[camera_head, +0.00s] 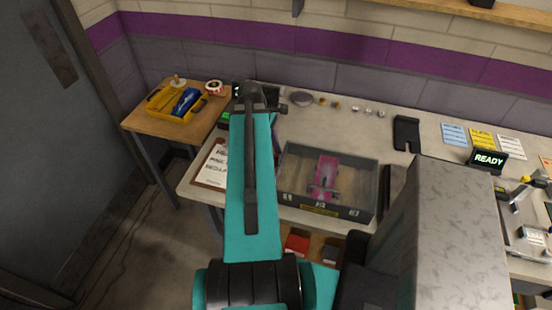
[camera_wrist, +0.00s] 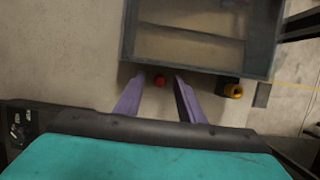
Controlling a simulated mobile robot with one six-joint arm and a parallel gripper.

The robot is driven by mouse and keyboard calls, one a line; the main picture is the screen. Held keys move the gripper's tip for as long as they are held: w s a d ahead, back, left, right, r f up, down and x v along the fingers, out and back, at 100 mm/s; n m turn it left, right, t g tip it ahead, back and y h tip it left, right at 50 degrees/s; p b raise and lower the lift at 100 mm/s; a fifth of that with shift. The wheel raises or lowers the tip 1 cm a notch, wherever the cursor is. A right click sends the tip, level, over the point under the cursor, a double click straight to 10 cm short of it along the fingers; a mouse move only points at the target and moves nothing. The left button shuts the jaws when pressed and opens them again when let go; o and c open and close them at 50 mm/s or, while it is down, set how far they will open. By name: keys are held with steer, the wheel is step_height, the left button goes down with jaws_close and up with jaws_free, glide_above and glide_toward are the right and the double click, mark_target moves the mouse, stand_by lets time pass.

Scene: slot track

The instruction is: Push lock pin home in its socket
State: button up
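My gripper (camera_wrist: 159,92) shows in the wrist view as two purple fingers, spread apart. A small round red piece (camera_wrist: 159,80) lies between the fingertips, close to the wall of the grey tray (camera_wrist: 200,62); I cannot tell whether it is the lock pin. No contact with the fingers shows. A yellow-and-black piece (camera_wrist: 233,90) sits right of the fingers by the tray wall. In the head view the grey tray (camera_head: 369,190) holds a pink slotted piece (camera_head: 326,170) with a dark cross-shaped part on it. My arm hides most of my gripper there. The socket cannot be made out.
A clipboard (camera_head: 212,165) lies left of my arm. A black holder (camera_head: 406,133) and a READY display (camera_head: 488,160) stand to the right. A side table at left bears a yellow bin (camera_head: 165,108). Bare bench top shows behind the tray.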

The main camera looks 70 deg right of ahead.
steer(key=shift+c, duration=0.4)
jaws_close()
steer(key=shift+r, duration=0.15)
step_height(320, 180, up, 10)
steer(key=b, duration=0.2)
stand_by(0.6)
stand_by(0.6)
